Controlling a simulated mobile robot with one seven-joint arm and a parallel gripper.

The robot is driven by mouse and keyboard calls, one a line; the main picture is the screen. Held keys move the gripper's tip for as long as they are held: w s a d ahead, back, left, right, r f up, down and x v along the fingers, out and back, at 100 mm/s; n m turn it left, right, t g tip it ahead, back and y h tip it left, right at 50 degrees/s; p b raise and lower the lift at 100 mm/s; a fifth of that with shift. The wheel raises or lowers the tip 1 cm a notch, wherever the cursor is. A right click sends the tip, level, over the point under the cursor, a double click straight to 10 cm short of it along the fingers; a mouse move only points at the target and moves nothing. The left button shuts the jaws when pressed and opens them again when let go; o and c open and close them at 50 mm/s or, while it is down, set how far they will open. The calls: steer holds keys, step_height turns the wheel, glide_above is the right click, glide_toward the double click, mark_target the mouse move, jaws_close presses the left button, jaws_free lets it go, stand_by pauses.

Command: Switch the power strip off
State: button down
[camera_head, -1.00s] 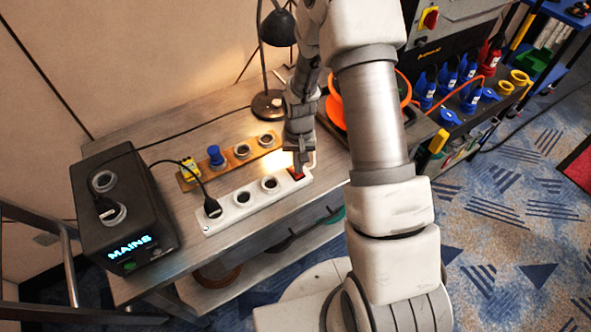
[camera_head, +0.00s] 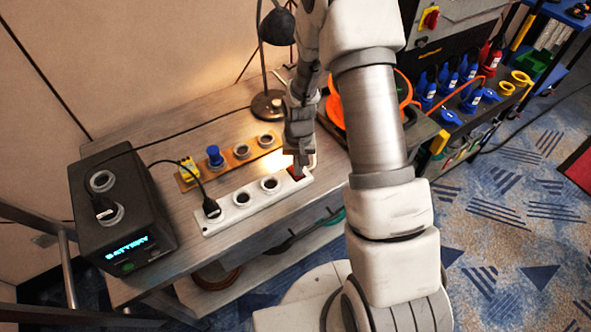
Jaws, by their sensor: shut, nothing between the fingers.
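The white power strip (camera_head: 256,186) lies on the grey table with several round sockets. A black plug (camera_head: 211,208) sits in its left socket, with a cable running to the left. A red switch (camera_head: 297,174) is at the strip's right end. My gripper (camera_head: 300,170) is shut and empty, pointing down at the switch; its tips hide part of the switch, and I cannot tell if they touch it. The black power box (camera_head: 125,212) at the left has a lit display reading "BATTERY" (camera_head: 127,249).
Behind the strip lies a wooden board (camera_head: 238,155) with a yellow plug (camera_head: 188,170), a blue plug (camera_head: 214,156) and sockets. A lit desk lamp (camera_head: 270,102) stands behind. An orange cable reel (camera_head: 337,105) is right of my gripper.

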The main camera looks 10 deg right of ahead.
step_height(320, 180, up, 7)
steer(key=p, duration=0.4)
stand_by(0.4)
steer(key=s+r+n+t, duration=0.1)
steer(key=s+r, duration=0.1)
steer(key=r, duration=0.8)
steer(key=s+r+t, duration=0.2)
steer(key=s+r, duration=0.1)
steer(key=r, duration=0.7)
steer(key=s+r+n+t, duration=0.1)
steer(key=s+r+t, duration=0.1)
steer(key=s+r, duration=1)
steer(key=s, duration=0.3)
steer(key=shift+s+r+t, duration=0.2)
steer(key=shift+t, duration=0.1)
